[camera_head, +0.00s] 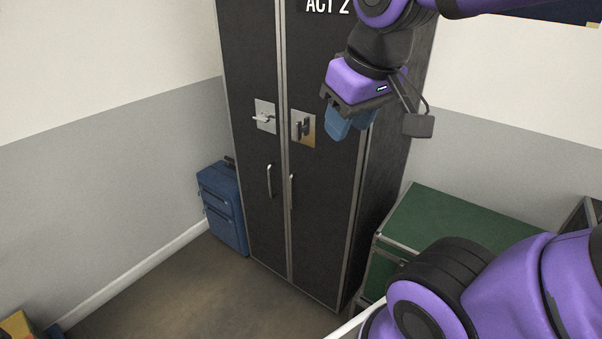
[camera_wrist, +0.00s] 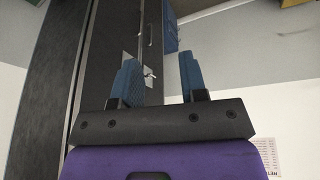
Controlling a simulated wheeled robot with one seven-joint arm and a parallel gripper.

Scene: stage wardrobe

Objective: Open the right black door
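A tall black wardrobe with grey metal edging has two shut doors. The right black door (camera_head: 322,205) carries a metal plate with a dark latch (camera_head: 302,128) and a slim vertical handle (camera_head: 291,191) below it, near the middle seam. The left door (camera_head: 250,150) has its own latch plate (camera_head: 265,117) and handle (camera_head: 269,181). My gripper (camera_head: 350,124) hangs in front of the right door's upper part, to the right of its latch and apart from it. In the wrist view my gripper's two blue fingers (camera_wrist: 160,78) are spread with nothing held; a handle (camera_wrist: 150,36) shows beyond them.
A blue suitcase (camera_head: 223,208) stands on the floor left of the wardrobe; it also shows in the wrist view (camera_wrist: 169,30). A green-topped case (camera_head: 450,217) stands to the right, close to the wardrobe. The floor (camera_head: 215,295) in front of the doors is clear.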

